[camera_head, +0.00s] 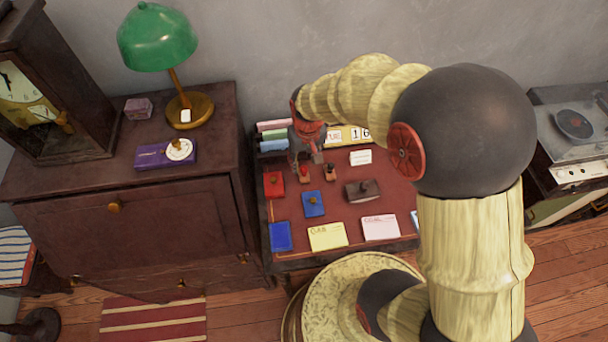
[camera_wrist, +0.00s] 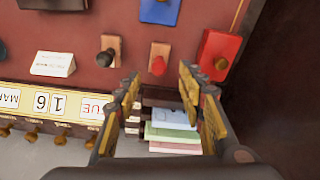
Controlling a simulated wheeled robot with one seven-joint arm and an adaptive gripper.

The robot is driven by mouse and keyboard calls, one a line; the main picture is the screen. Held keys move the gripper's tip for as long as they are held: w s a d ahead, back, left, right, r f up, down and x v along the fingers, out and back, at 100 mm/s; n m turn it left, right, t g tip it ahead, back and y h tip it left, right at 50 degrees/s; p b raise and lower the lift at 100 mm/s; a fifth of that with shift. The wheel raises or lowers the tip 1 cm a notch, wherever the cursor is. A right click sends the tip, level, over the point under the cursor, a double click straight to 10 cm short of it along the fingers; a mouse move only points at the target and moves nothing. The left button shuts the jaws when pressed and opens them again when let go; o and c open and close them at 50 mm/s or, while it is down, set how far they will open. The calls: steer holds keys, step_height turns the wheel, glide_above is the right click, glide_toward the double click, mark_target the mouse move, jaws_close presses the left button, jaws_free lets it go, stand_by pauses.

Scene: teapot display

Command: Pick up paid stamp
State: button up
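Two small stamps stand upright on the red desk top. One has a red handle (camera_wrist: 158,64) and one a dark handle (camera_wrist: 105,58), each on a wooden block. In the head view they are the left one (camera_head: 305,176) and the right one (camera_head: 331,173). I cannot read which is the paid stamp. My gripper (camera_wrist: 158,82) is open and empty, pointing down over the desk's back edge. The red-handled stamp lies just beyond the gap between its fingertips, apart from them. In the head view my gripper (camera_head: 305,158) is partly hidden, above and behind the stamps.
A red box (camera_wrist: 219,55) with a knob stands close beside the red-handled stamp. A blue box (camera_head: 313,204), dark blotter (camera_head: 362,191), white card (camera_wrist: 53,64) and calendar (camera_head: 355,135) are near. Stacked coloured papers (camera_wrist: 172,132) lie below the fingers. A dark cabinet (camera_head: 130,235) borders the desk's left.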

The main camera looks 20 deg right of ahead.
mark_target(304, 167)
steer(key=f+b, duration=0.1)
steer(key=f, duration=0.2)
steer(key=f+b, duration=0.1)
steer(key=f, duration=0.1)
steer(key=shift+w+d+f+b, duration=0.1)
steer(key=shift+w+f+b, duration=0.2)
steer(key=shift+w+f, duration=0.05)
steer(key=c, duration=0.3)
steer(key=c, duration=0.7)
jaws_close()
